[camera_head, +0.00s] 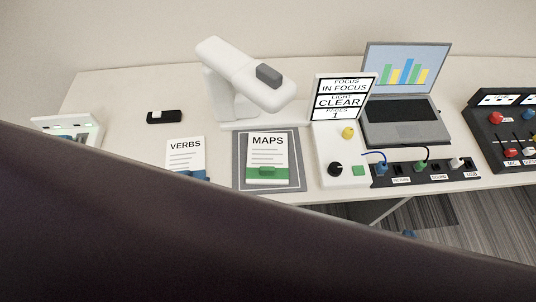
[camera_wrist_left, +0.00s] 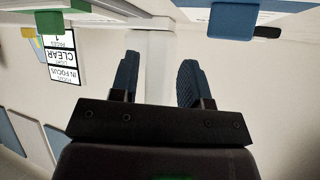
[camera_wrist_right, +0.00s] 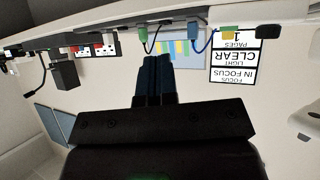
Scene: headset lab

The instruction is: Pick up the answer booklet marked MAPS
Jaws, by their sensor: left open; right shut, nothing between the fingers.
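The MAPS booklet (camera_head: 268,153) is a white card with black lettering and a green tab along its lower edge. It lies on a grey mat (camera_head: 241,178) on the table. In the left wrist view, which looks inverted, a green tab (camera_wrist_left: 50,20) at top left appears to be its own. My left gripper (camera_wrist_left: 158,72) is open and empty, with blue pads, its fingers pointing to the gap between this green tab and a blue tab. My right gripper (camera_wrist_right: 153,75) is shut and empty, facing the console side. Neither gripper's fingers are visible in the head view.
The VERBS booklet (camera_head: 185,156) lies left of the mat, with its blue tab partly hidden by a dark shape crossing the foreground. A white document camera (camera_head: 240,75) overhangs behind the mat. A sign (camera_head: 345,97), laptop (camera_head: 402,125) and cabled console (camera_head: 428,173) stand right.

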